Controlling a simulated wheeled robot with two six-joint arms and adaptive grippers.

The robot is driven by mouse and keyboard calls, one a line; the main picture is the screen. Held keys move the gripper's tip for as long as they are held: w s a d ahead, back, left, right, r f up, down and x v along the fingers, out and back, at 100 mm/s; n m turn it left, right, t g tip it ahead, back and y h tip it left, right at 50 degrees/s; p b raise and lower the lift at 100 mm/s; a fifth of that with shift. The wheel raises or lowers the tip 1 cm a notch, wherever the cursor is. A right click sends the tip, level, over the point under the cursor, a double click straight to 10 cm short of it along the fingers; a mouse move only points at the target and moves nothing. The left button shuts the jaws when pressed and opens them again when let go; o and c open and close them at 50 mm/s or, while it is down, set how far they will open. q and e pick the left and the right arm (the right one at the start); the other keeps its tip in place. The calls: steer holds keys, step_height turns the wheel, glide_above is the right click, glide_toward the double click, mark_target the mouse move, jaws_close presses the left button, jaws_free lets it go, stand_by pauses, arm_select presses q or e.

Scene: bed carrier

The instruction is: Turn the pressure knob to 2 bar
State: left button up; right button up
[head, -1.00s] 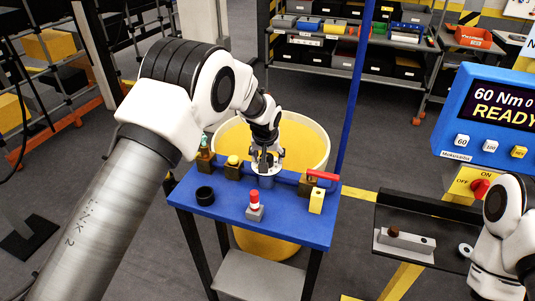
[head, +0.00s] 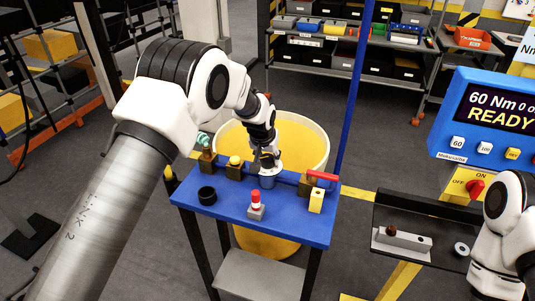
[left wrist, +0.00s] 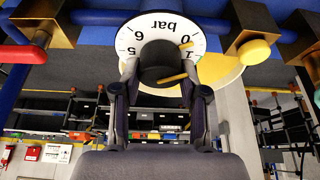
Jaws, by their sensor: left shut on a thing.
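The pressure knob (left wrist: 161,62) is black with a yellow pointer mark. It sits in the middle of a white round dial (left wrist: 150,24) marked in bar, which appears upside down in the left wrist view. The pointer aims right in that view, close to the 1 mark; the dial's lower part is hidden. My left gripper (left wrist: 159,82) is shut on the knob, one finger on each side. In the head view my left gripper (head: 268,162) reaches down to the back of the blue table and hides most of the knob. My right gripper is out of view.
A red-and-white piece (head: 255,206), black ring (head: 207,195) and yellow block (head: 316,201) stand in front. A yellow barrel (head: 314,135) is behind.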

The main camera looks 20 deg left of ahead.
arm_select(q)
steer(key=shift+f+m+h, duration=0.15)
steer(key=shift+m+h, duration=0.15)
steer(key=shift+m, duration=0.6)
steer(key=shift+f+m+b, duration=0.1)
steer(key=shift+m+b, duration=0.25)
steer(key=shift+m, duration=0.05)
steer(key=m+h+b, duration=0.1)
steer(key=m+b, duration=0.1)
steer(key=m+h+b, duration=0.1)
steer(key=m+b, duration=0.1)
steer(key=shift+f+m+g+b, duration=0.2)
steer(key=shift+m+g+b, duration=0.1)
steer(key=shift+g, duration=0.1)
steer(key=shift+d+r+m+g+h+b, duration=0.1)
steer(key=shift+m+g+h+b, duration=0.2)
steer(key=shift+m+b, duration=0.5)
steer(key=shift+m+h, duration=0.3)
steer(key=shift+m, duration=0.7)
steer(key=m+g, duration=0.1)
steer(key=m, duration=0.1)
steer(key=shift+r+m+b, duration=0.1)
steer(key=shift+m+b, duration=0.2)
steer(key=shift+s+d+m+g+h, duration=0.15)
steer(key=shift+m+g+h, duration=0.25)
steer(key=shift+m+g, duration=0.55)
steer(key=shift+m+t, duration=0.25)
steer(key=shift+m, duration=0.1)
